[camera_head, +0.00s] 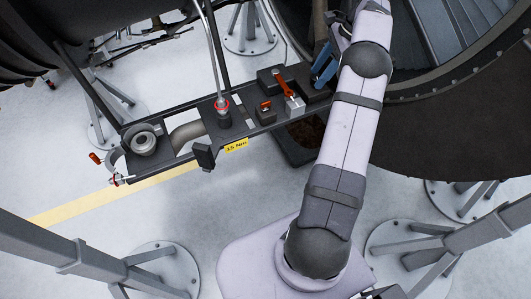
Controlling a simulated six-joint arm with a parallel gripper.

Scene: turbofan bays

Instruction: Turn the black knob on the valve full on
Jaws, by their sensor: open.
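A dark rail (178,167) carries several fittings beside the engine. I cannot tell for sure which one is the valve with the black knob. A dark, blocky piece (205,156) sticks out from the rail's front edge.
A silver block with an orange lever (284,84) and a small dark box with an orange top (265,107) stand left of my gripper. A grey round flange (145,140) sits at the rail's left end. The large engine duct (440,130) curves at the right. Open floor lies in front.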

